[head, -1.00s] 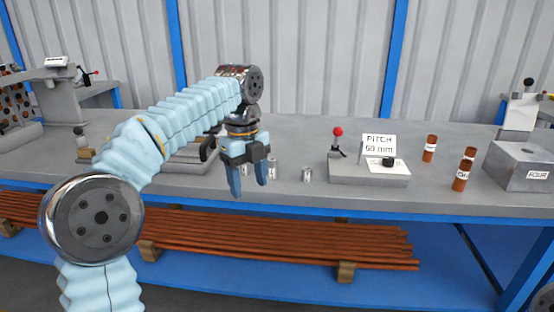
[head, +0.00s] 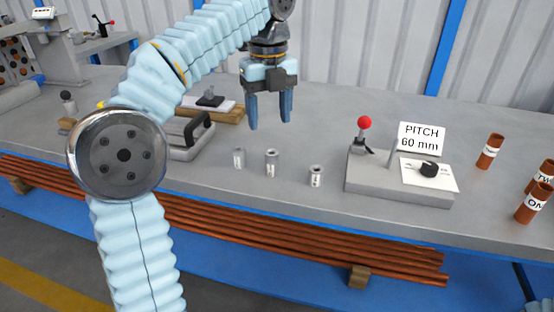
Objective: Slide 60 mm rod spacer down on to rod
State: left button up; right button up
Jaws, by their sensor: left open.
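Three small metal cylinders, which look like the rod spacers, stand upright on the grey bench: a left one (head: 239,158), a middle one (head: 272,163) and a right one (head: 316,176). Their markings are too small to read, so I cannot tell which is 60 mm. A thin upright grey rod (head: 393,152) stands on a grey block (head: 398,188) to their right; nothing is seen around it. My left gripper (head: 270,120) is open and empty, fingers pointing down, above the bench and behind the cylinders in the picture. My right gripper is out of view.
A red-knobbed lever (head: 364,124), a "PITCH 60 mm" sign (head: 421,138) and a black knob (head: 428,169) are on the block. Brown labelled cylinders (head: 490,151) stand at right. A handled grey device (head: 190,138) lies left. Brown rods (head: 300,245) lie below the bench.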

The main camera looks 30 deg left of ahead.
aim_at(272, 159)
pick_arm(q)
notch_tip(272, 159, down, 6)
jog(key=shift+r+b, duration=0.2)
jog(key=shift+b, duration=0.45)
jog(key=f, duration=0.2)
jog(key=f+b, duration=0.1)
jog(key=f, duration=0.3)
jog(key=shift+d, duration=0.3)
jog(key=shift+r, duration=0.1)
grip_shut()
